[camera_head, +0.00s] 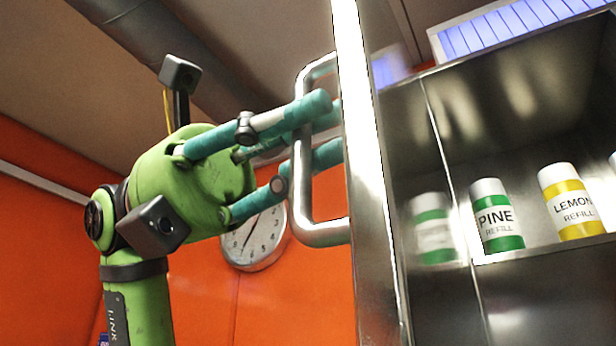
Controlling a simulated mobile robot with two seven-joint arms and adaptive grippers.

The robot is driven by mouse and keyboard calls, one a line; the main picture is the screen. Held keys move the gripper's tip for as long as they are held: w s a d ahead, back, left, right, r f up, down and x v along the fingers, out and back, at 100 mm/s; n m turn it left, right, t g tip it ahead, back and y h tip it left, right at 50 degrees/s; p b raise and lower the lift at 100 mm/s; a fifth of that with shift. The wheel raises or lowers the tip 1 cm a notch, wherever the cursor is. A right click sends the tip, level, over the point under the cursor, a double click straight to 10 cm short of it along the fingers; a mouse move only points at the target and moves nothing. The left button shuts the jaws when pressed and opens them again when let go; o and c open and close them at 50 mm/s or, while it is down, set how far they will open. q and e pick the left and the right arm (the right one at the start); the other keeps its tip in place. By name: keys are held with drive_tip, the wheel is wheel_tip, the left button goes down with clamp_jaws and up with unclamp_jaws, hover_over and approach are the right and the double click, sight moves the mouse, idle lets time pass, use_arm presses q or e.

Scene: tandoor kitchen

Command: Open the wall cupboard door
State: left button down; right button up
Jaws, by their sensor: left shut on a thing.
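The wall cupboard door (372,200) is steel and stands swung open, seen nearly edge-on in the middle of the head view. Its bar handle (302,180) is on the door's left face. My left gripper (306,140), green with teal fingers, comes in from the left and is shut on the handle, with its fingers around the upright bar. The fingertips are close to the door face. The open cupboard (450,110) shows its steel inside at the right. My right gripper is not in view.
A green PINE refill bottle (497,216) and a yellow LEMON refill bottle (570,202) stand on the cupboard shelf (545,248). A round clock (254,238) hangs on the orange wall behind my gripper. A vent or light panel (510,28) is above the cupboard.

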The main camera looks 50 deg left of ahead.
use_arm(q)
drive_tip(key=c, duration=1.2)
unclamp_jaws()
drive_tip(key=shift+o, duration=0.2)
drive_tip(key=v, duration=1.2)
drive_tip(key=shift+a, duration=0.1)
